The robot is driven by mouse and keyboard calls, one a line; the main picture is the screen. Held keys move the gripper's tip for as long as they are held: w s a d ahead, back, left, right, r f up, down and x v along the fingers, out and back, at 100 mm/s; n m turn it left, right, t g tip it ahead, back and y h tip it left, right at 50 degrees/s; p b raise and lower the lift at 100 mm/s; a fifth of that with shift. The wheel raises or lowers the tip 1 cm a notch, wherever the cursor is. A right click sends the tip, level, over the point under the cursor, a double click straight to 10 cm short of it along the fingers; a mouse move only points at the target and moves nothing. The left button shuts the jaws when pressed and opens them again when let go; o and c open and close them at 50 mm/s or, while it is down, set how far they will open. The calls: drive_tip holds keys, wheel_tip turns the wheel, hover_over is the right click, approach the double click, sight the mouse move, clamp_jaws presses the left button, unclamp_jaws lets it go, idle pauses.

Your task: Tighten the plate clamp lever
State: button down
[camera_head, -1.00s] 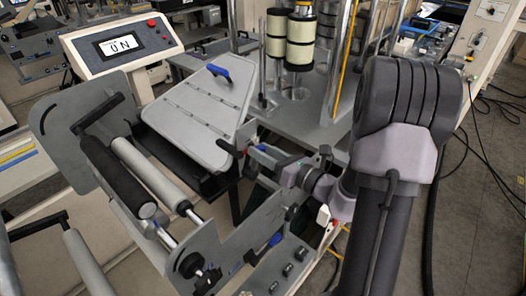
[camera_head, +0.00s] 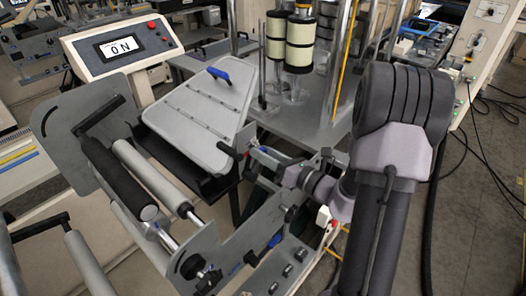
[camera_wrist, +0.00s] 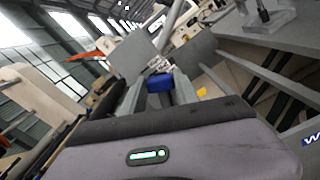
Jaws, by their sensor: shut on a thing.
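The plate clamp lever shows as a blue grip (camera_wrist: 159,85) between my fingers in the wrist view. My gripper (camera_wrist: 160,91) is shut on this blue grip. In the head view my gripper (camera_head: 268,158) is beside the right edge of the grey plate (camera_head: 200,118), and only a little blue shows at its tip. The lever's pivot and exact angle are hard to make out behind my fingers and wrist.
Black and grey rollers (camera_head: 112,175) lie left of the plate. A blue handle (camera_head: 219,74) sits on the plate, and another blue-handled part (camera_head: 272,242) is on the lower frame. A display panel (camera_head: 122,48) reads "ON". Cream spools (camera_head: 299,45) stand behind.

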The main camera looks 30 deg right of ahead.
drive_tip(key=w+d+f+m+p, duration=0.1)
drive_tip(key=d+f+m+p, duration=0.3)
drive_tip(key=m, duration=0.9)
drive_tip(key=shift+w+d+f+p, duration=0.2)
drive_tip(key=shift+w+f+p, duration=0.1)
drive_tip(key=shift+f+p, duration=1.55)
drive_tip(key=c, duration=0.9)
unclamp_jaws()
drive_tip(key=shift+s+d, duration=0.1)
drive_tip(key=p+v, duration=0.1)
drive_tip(key=v, duration=1.6)
drive_tip(key=shift+s, duration=0.15)
